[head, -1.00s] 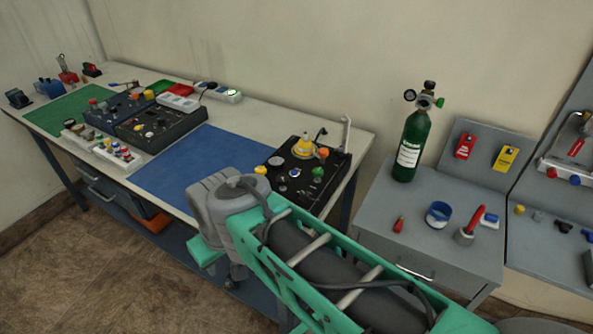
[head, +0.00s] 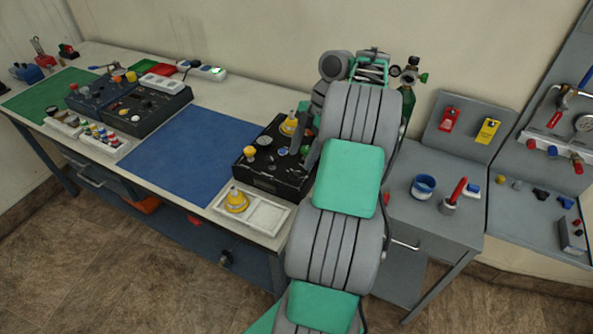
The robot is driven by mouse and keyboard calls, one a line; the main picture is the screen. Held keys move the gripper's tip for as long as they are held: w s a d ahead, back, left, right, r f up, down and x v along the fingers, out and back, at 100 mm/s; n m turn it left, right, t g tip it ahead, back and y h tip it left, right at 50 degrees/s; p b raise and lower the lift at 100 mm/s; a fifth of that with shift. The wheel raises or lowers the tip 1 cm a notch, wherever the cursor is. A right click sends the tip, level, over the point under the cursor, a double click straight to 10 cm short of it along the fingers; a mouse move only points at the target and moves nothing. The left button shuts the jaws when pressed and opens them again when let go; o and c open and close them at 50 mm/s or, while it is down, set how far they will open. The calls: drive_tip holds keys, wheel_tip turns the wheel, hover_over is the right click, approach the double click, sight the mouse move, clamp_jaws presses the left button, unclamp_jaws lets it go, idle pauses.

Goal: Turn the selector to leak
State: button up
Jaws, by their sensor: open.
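The black trainer box (head: 262,180) stands at the right end of the long bench. Its top carries a yellow knob (head: 250,152) at the left, a dark knob (head: 263,140), a small round gauge-like disc (head: 284,151) and a yellow cone-shaped part (head: 289,127) at the back. I cannot tell which control is the selector or read its setting. My gripper (head: 308,148) is low at the right side of the box, with grey fingers pointing down; it is open. My arm hides the right part of the box, and contact cannot be told.
A white tray (head: 268,218) with a yellow cone-shaped part (head: 236,201) lies in front of the box. A blue mat (head: 195,155) left of it is bare. A green cylinder (head: 407,103) stands behind my arm, above the grey side cabinet (head: 408,210).

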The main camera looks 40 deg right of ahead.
sight(295, 172)
drive_tip(key=b+x, duration=0.2)
drive_tip(key=x, duration=0.3)
drive_tip(key=shift+r, duration=0.1)
drive_tip(key=shift+c, duration=0.4)
clamp_jaws()
